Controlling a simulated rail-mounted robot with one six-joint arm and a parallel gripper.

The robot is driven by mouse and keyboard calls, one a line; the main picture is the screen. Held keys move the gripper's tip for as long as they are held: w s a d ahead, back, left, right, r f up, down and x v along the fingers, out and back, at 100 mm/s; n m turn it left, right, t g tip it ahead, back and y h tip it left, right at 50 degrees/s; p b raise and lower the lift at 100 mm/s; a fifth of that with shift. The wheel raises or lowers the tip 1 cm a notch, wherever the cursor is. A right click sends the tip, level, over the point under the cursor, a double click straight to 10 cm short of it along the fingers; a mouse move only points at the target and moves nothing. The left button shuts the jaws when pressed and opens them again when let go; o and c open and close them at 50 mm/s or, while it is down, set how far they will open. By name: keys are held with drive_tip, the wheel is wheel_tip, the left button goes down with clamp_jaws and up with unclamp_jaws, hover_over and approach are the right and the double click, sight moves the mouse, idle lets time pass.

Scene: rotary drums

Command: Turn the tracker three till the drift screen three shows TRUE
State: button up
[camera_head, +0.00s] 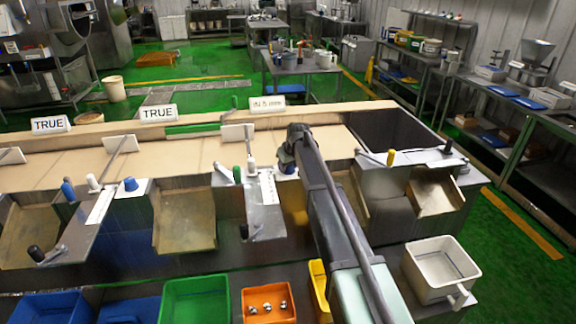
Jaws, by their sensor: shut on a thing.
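Three small white screens stand along the back of the bench. The left screen (50,124) and the middle screen (158,112) read TRUE. The third screen (267,103), drift screen three by its place in the row, carries small dark text that I cannot read. My gripper (288,164) is at the third station, below and right of that screen. It is shut on a blue knob (287,170), which seems to be tracker three. My arm and gripper hide most of this knob. A like blue knob (130,184) shows in full at the middle station.
White (252,165), green (237,174) and yellow-topped (390,157) handles stand close by. A black-knobbed lever (447,146) is at the right. Green (194,300), orange (269,303) and white (440,268) bins line the front. The beige belt is mostly clear.

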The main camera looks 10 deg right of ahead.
drive_tip(key=n+y, duration=0.1)
drive_tip(key=n, duration=0.2)
drive_tip(key=n+g+y, duration=0.1)
drive_tip(key=n, duration=0.1)
drive_tip(key=shift+n, duration=0.4)
drive_tip(key=n+g, duration=0.1)
drive_tip(key=n, duration=0.1)
drive_tip(key=n+g, duration=0.1)
drive_tip(key=n, duration=0.1)
drive_tip(key=shift+n+y, duration=0.3)
drive_tip(key=shift+n, duration=0.1)
drive_tip(key=o, duration=0.9)
